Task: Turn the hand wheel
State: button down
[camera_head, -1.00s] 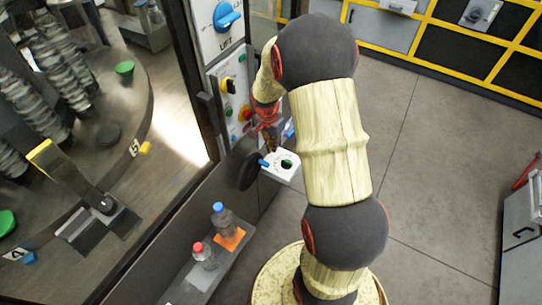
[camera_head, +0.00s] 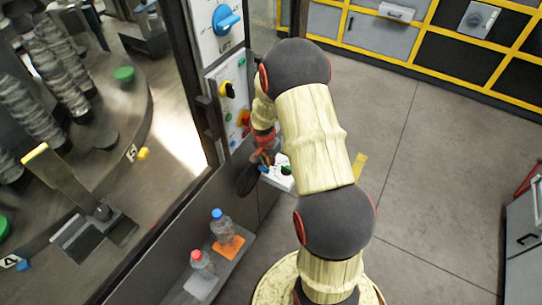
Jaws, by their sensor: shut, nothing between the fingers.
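A black disc, which looks like the hand wheel (camera_head: 246,182), is mounted on the side of the low grey wall below the control panel, left of a small white box. My gripper (camera_head: 266,158) points down right beside the upper right edge of this wheel. Its fingers are dark, small and partly hidden by the wheel's surroundings. They look shut, with nothing visible between them. I cannot tell whether they touch the wheel. My arm covers the area to the right.
The white box (camera_head: 282,181) with a green button is close under my gripper. The control panel (camera_head: 231,95) with coloured knobs rises above. A blue-capped bottle (camera_head: 220,226) and a red-capped bottle (camera_head: 202,263) stand on a ledge. The grey floor (camera_head: 430,180) at right is clear.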

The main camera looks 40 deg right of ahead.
jog(key=shift+a+f, duration=0.15)
jog(key=shift+f, duration=0.5)
